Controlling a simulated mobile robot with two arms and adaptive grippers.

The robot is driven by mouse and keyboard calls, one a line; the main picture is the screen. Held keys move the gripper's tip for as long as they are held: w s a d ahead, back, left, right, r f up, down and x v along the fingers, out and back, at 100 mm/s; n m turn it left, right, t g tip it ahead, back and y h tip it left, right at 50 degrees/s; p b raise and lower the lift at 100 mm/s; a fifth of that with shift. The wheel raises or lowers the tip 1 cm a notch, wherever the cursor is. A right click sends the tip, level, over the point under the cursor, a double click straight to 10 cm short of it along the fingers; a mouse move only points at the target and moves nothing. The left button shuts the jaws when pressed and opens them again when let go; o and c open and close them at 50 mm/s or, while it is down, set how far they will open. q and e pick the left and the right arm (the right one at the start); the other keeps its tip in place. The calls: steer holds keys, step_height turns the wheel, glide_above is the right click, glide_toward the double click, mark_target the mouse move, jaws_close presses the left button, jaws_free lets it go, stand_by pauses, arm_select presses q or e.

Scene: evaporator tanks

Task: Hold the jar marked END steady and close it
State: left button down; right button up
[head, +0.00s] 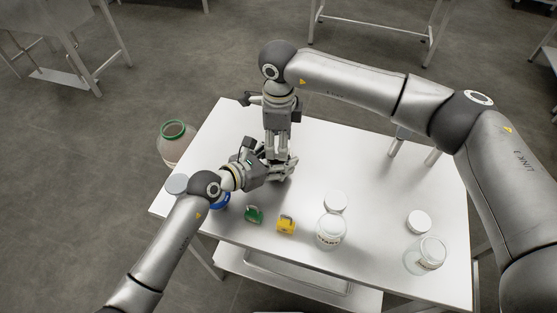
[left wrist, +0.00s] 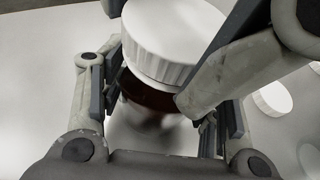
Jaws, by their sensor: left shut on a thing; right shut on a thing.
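My left gripper (head: 284,172) is shut on a jar (left wrist: 150,97) near the middle of the table. In the left wrist view the jar shows a dark reddish band and a clear, blurred part below. A white ribbed lid (left wrist: 165,42) sits over its mouth; I cannot tell whether it is fully seated. My right gripper (head: 277,157) points straight down from above and is shut at the lid. In the head view the grippers hide most of the jar and lid. No END marking is readable on the held jar.
A jar reading START (head: 330,234) and another clear jar (head: 427,257) stand toward the front right. White lids lie behind them (head: 335,202) (head: 418,222). Green (head: 254,214) and yellow (head: 286,225) small items lie in front. A green-rimmed container (head: 173,130) stands beyond the table's left edge.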

steer(key=m, duration=0.7)
steer(key=shift+m, duration=0.3)
steer(key=m, duration=1.1)
steer(key=shift+m, duration=0.4)
steer(key=m, duration=0.9)
steer(key=o, duration=1.1)
